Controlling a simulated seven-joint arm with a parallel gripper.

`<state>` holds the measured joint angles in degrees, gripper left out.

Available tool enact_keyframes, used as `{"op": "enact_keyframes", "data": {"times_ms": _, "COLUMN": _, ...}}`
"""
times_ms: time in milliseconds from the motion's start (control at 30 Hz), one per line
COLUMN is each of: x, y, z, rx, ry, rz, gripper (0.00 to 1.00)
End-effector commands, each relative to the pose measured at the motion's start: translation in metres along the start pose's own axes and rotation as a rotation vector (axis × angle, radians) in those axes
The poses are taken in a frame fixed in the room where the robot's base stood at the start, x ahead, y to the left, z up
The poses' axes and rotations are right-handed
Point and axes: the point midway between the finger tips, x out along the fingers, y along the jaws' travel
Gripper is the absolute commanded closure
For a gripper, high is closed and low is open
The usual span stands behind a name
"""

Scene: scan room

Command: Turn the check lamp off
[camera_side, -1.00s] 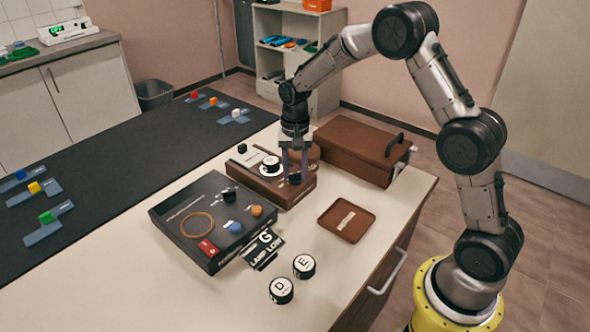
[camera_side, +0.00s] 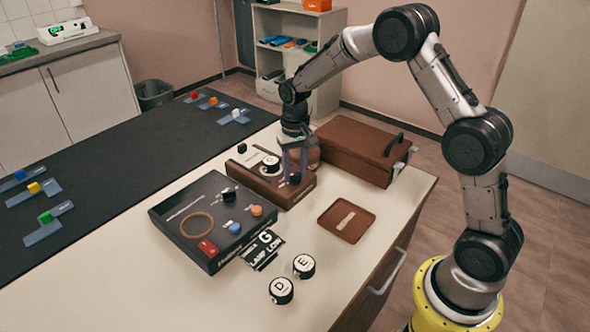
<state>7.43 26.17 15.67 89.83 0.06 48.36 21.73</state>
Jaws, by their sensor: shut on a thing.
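A brown control box (camera_side: 268,189) stands on the pale bench top. It carries a white dial with a black centre (camera_side: 271,164), a small black piece on a pale plate at its left end, and a black knob (camera_side: 295,179) at its right end. My gripper (camera_side: 294,173) points straight down and is shut on this black knob, one finger on each side. A rounded brownish dome (camera_side: 311,153), perhaps the lamp, shows partly behind my gripper. I cannot tell whether it is lit.
A black panel (camera_side: 182,218) with knobs and a red switch lies left. A brown case (camera_side: 350,149) stands close behind right.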

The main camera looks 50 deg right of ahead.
Motion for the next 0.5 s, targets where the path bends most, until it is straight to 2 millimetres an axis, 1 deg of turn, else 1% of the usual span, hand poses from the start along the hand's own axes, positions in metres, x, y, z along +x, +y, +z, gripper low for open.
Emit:
{"op": "enact_keyframes", "data": {"times_ms": 167, "x": -0.002, "y": -0.0001, "z": -0.0007, "rx": -0.004, "ry": 0.004, "rz": 0.0, "gripper": 1.0}}
{"op": "enact_keyframes", "data": {"times_ms": 200, "x": -0.002, "y": -0.0001, "z": -0.0008, "rx": -0.004, "ry": 0.004, "rz": 0.0, "gripper": 0.5}}
{"op": "enact_keyframes", "data": {"times_ms": 333, "x": -0.0014, "y": -0.0001, "z": -0.0006, "rx": -0.003, "ry": 0.003, "rz": 0.0, "gripper": 0.28}}
{"op": "enact_keyframes", "data": {"times_ms": 500, "x": -0.0008, "y": -0.0001, "z": -0.0003, "rx": -0.002, "ry": 0.002, "rz": 0.0, "gripper": 0.28}}
